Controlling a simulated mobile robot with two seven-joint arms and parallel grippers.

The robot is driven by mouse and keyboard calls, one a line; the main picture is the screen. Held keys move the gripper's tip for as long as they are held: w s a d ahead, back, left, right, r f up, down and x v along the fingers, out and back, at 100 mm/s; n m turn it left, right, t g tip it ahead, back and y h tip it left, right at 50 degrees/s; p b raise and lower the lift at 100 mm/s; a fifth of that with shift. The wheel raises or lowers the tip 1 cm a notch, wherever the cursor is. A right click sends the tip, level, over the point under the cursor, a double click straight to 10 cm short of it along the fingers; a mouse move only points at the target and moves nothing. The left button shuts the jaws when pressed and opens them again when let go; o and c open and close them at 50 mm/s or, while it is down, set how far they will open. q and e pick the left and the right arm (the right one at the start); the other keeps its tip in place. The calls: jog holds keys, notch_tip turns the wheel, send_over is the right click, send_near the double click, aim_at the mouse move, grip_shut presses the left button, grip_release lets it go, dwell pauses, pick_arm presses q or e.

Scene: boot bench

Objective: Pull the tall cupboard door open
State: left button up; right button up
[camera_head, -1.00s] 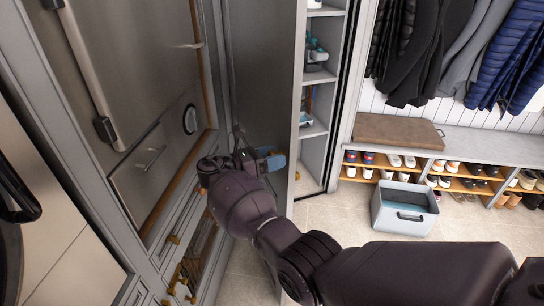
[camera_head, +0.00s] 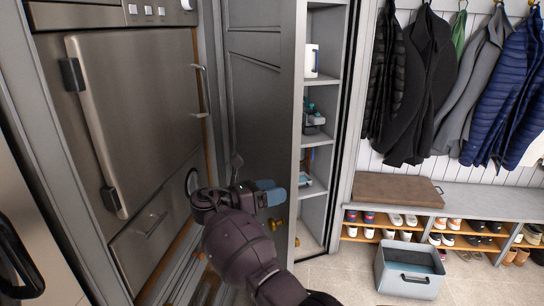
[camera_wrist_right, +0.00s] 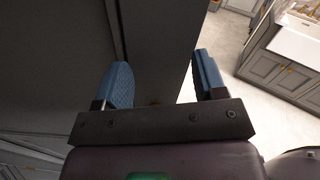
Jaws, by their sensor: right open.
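The tall cupboard door (camera_head: 262,105) is a grey panelled door. It stands swung out, with its pale edge (camera_head: 287,150) toward me and the cupboard shelves (camera_head: 320,130) exposed to its right. A small brass knob (camera_head: 278,224) shows low by the door. My right gripper (camera_head: 270,192) is beside the door's panelled face, near its free edge. In the right wrist view its two blue fingers (camera_wrist_right: 160,84) are apart, with the grey door edge (camera_wrist_right: 160,45) showing between and beyond them. I cannot tell whether they touch the door. My left gripper is not in view.
A steel oven (camera_head: 150,110) with bar handles stands close on the left. A grey bin (camera_head: 410,272) sits on the floor before the shoe bench (camera_head: 490,200). Coats (camera_head: 430,85) hang above it. Free floor (camera_head: 345,280) lies between door and bin.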

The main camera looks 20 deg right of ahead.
aim_at(285, 157)
notch_tip(285, 157, up, 9)
jog(key=shift+p, duration=0.4)
